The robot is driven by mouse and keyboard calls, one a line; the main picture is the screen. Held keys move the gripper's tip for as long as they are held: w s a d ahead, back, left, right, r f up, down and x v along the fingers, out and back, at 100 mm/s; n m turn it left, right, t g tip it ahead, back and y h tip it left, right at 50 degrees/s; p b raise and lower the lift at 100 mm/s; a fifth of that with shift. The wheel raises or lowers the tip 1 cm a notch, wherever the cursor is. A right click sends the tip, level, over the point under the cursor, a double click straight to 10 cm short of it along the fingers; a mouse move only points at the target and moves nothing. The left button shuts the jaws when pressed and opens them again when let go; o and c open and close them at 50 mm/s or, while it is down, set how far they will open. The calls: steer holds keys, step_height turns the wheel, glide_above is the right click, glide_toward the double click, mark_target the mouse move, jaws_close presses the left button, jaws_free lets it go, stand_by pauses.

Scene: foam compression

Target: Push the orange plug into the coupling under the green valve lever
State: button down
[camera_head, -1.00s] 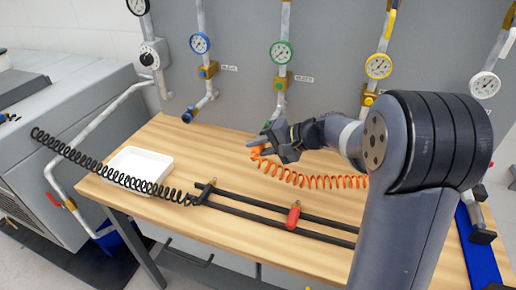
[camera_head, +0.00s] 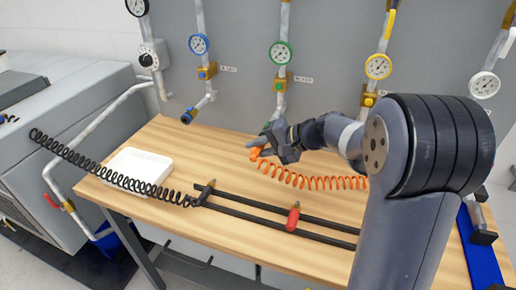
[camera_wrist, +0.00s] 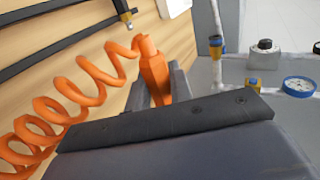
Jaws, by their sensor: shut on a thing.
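My gripper (camera_head: 271,142) is shut on the orange plug (camera_wrist: 153,68), which stands between the fingers in the wrist view. In the head view the plug is mostly hidden by the fingers. Its coiled orange hose (camera_head: 312,181) hangs from it and trails right above the table. The green-ringed gauge (camera_head: 280,52) is on the middle pipe, with a brass valve (camera_head: 281,86) below it. The pipe's lower end, with a bit of green, is just behind my gripper and partly hidden. I cannot tell whether plug and coupling touch.
A black coiled hose (camera_head: 108,173) stretches over the white tray (camera_head: 140,166) to black rails (camera_head: 262,205) on the wooden table. A red plug (camera_head: 293,217) sits at the rails. Blue (camera_head: 199,44) and yellow (camera_head: 378,66) gauges flank the green one.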

steer(key=shift+w+d, duration=0.2)
steer(key=shift+w, duration=0.3)
stand_by(0.5)
steer(key=c, duration=1.2)
jaws_free()
steer(key=shift+d, duration=0.1)
steer(key=b+v, duration=0.1)
steer(key=v, duration=0.9)
steer(key=shift+s+d+r+b, duration=0.1)
steer(key=shift+d+r+b, duration=0.1)
steer(key=shift+d+b, duration=0.1)
steer(key=p+x, duration=0.1)
steer(key=x, duration=1)
steer(key=shift+s+a+p, duration=0.1)
steer(key=shift+p, duration=0.2)
steer(key=shift+s, duration=0.2)
